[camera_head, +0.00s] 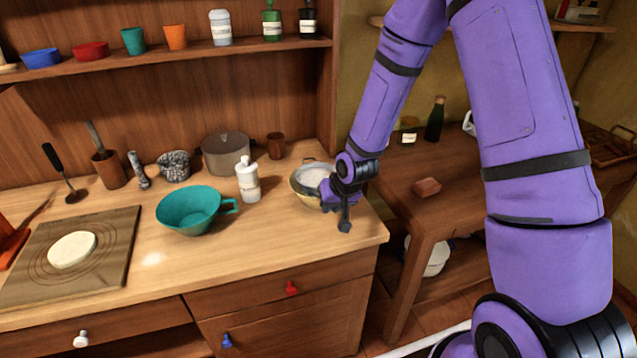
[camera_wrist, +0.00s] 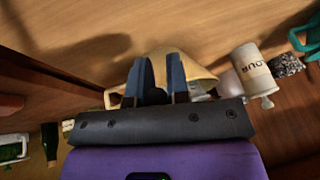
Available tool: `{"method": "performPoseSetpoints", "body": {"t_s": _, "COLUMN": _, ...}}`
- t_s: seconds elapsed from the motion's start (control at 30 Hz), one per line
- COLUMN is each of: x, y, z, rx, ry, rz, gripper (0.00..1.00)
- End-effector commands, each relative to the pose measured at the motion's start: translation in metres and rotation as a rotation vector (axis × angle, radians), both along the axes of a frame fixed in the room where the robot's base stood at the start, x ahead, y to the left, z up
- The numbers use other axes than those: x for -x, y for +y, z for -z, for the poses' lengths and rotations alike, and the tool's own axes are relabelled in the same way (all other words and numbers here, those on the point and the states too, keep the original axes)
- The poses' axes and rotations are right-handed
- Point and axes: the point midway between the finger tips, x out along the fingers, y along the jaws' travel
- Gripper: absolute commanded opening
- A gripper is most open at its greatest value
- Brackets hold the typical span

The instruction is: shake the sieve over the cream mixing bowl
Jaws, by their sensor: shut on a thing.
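The cream mixing bowl (camera_head: 303,194) stands on the wooden counter near its right end. The sieve (camera_head: 316,173), with a grey rim and white powder inside, sits at or just over the bowl's mouth; I cannot tell whether it touches the rim. My gripper (camera_head: 330,192) is at the right side of the bowl, shut on the sieve, whose handle is mostly hidden by my wrist. In the wrist view my two blue-grey fingers (camera_wrist: 160,82) stand in front of the cream bowl (camera_wrist: 190,65); the sieve is hard to make out there.
A grey pot (camera_head: 226,154) and brown cup (camera_head: 276,146) stand behind. A board with dough (camera_head: 122,255) lies at left. The front counter middle is clear.

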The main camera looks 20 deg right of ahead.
Motion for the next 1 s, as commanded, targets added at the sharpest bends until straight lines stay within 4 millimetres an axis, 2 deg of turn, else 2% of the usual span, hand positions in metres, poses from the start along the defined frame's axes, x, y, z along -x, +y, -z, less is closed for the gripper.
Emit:
{"method": "performPoseSetpoints", "body": {"t_s": 0.6, "x": 0.000, "y": 0.000, "z": -0.021, "rx": 0.000, "ry": 0.000, "rz": 0.000, "gripper": 0.00}}
{"method": "performPoseSetpoints", "body": {"t_s": 1.0, "x": 0.000, "y": 0.000, "z": -0.023, "rx": 0.000, "ry": 0.000, "rz": 0.000, "gripper": 0.00}}
